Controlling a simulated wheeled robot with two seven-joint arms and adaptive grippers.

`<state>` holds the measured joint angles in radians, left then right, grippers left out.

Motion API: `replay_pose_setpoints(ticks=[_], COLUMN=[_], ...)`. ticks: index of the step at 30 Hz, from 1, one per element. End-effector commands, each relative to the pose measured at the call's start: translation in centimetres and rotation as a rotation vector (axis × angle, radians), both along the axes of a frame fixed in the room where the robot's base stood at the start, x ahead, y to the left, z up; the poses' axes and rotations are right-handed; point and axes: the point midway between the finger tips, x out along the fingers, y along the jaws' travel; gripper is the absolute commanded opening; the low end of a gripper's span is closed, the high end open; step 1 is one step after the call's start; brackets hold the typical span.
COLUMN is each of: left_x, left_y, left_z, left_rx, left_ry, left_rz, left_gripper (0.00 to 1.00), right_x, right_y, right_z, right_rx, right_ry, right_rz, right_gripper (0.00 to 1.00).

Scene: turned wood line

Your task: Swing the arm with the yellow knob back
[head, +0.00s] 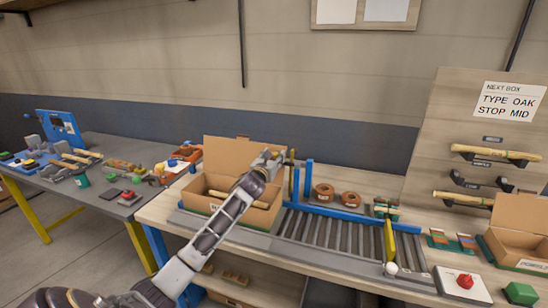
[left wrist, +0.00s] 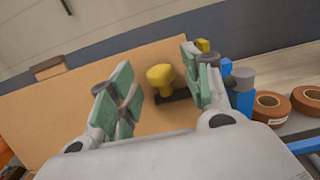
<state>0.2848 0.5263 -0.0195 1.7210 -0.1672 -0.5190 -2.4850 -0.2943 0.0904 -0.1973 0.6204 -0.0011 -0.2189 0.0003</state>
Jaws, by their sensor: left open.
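In the left wrist view a yellow knob (left wrist: 160,77) stands between my open fingers, in front of the cardboard. A short dark bar (left wrist: 174,97) shows just below it; I cannot tell how the two join. My left gripper (left wrist: 153,92) has its green-padded fingers apart, one on each side of the knob, with visible gaps. In the head view my left gripper (head: 275,155) is above the right end of the open cardboard box (head: 232,153); the knob is hidden there. My right gripper is in neither view.
Blue posts (head: 309,178) and brown rolls (head: 351,199) stand right of my gripper. A roller conveyor (head: 318,232) with a yellow bar (head: 389,240) across it runs along the bench. A red button (head: 465,281) is at front right. A cluttered table (head: 110,205) is at left.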

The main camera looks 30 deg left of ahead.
Motion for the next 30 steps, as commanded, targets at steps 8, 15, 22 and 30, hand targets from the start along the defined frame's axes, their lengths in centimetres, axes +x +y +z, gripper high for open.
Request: replay_pose_setpoints(ticks=[8, 15, 22, 30], left_x=[0.59, 0.59, 0.58, 0.57], left_y=[0.12, 0.12, 0.13, 0.13], left_z=[0.01, 0.01, 0.02, 0.02], left_rx=[0.0, 0.0, 0.0, 0.0], left_ry=[0.0, 0.0, 0.0, 0.0], left_rz=[0.0, 0.0, 0.0, 0.0], left_gripper=[0.49, 0.46, 0.17, 0.0], right_x=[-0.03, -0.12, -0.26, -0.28], right_y=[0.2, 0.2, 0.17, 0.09], right_z=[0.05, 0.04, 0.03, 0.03], right_rx=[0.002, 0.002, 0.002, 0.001], right_ry=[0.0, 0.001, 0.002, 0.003], right_rz=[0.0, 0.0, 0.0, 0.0], right_gripper=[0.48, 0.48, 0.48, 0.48])
